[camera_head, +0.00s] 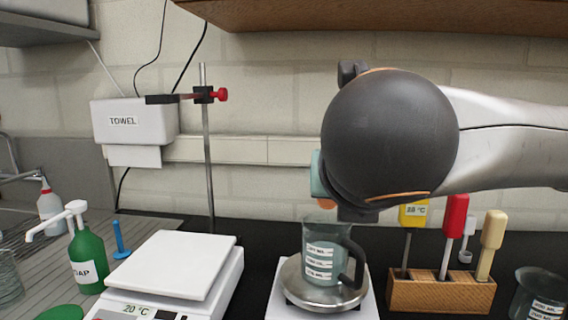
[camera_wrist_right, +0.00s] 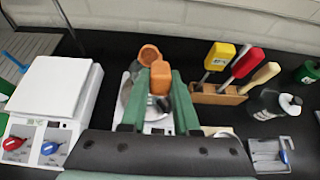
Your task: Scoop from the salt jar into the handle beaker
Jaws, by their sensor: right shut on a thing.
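The handle beaker (camera_head: 318,246), clear with white labels and a dark handle, stands upright on a round metal pan (camera_head: 299,292). My right gripper (camera_wrist_right: 157,95) is shut on an orange scoop (camera_wrist_right: 160,80), whose rounded bowl (camera_wrist_right: 150,54) points away from the wrist. In the head view the wrist hides most of the scoop; a bit of orange (camera_head: 325,203) shows just above the beaker's rim. I cannot tell what the bowl holds. In the wrist view the gripper and scoop mostly cover the beaker. I cannot make out the salt jar for sure. My left gripper is not in view.
A white balance (camera_head: 185,262) stands left of the beaker. A wooden block (camera_head: 440,293) with coloured-handled tools stands to its right, then a dark glass vessel (camera_head: 538,295). A metal stand rod (camera_head: 207,150) rises behind. A green soap bottle (camera_head: 88,255) is at far left.

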